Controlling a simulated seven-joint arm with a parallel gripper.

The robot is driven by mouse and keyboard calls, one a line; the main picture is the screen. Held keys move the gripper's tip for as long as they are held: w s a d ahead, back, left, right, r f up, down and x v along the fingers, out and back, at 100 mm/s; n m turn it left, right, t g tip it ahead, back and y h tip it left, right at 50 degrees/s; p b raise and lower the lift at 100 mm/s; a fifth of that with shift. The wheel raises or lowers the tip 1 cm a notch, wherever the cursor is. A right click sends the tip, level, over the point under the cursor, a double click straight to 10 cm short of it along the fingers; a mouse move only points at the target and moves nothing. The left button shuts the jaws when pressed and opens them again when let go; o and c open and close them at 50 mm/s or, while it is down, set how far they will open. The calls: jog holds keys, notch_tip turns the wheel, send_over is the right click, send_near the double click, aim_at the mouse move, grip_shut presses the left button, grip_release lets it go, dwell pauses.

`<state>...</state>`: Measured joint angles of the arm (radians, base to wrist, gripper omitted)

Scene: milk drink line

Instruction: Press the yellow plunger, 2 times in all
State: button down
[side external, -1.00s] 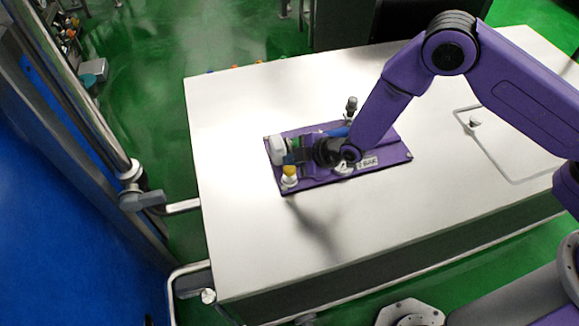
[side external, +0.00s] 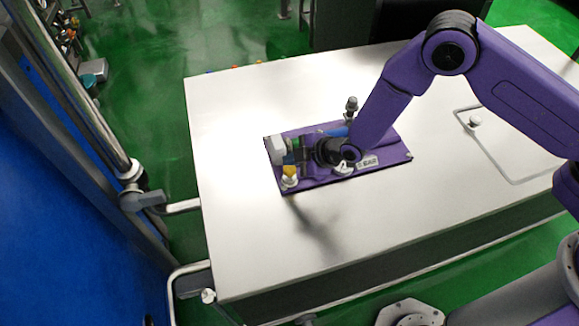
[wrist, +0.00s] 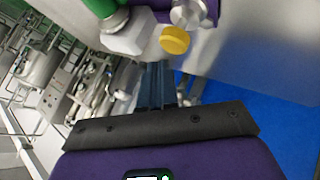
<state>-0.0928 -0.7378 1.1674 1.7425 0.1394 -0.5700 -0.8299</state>
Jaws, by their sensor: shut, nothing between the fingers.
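The yellow plunger (side external: 289,171) has a yellow cap on a pale round base. It stands at the near left corner of the purple panel (side external: 335,180). In the wrist view its yellow cap (wrist: 175,40) lies just beyond my fingertips and a little to their right. My gripper (wrist: 157,68) is shut and empty, its dark fingers close together. In the side view my gripper (side external: 297,157) is low over the panel's left end, close to the plunger. I cannot tell whether the fingers touch the cap or how far down it is.
A white block (side external: 275,148) with a green part beside it stands at the panel's far left, close to my fingers. A grey-topped post (side external: 351,106) stands at the panel's back. The white tabletop (side external: 240,220) is clear in front and at left.

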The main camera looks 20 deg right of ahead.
aim_at(288, 168)
jog(key=shift+f, duration=0.1)
dwell(0.7)
jog(key=shift+f, duration=0.3)
jog(key=shift+f, duration=1.1)
dwell(1.5)
jog(key=shift+r, duration=1.5)
jog(key=shift+r, duration=2.5)
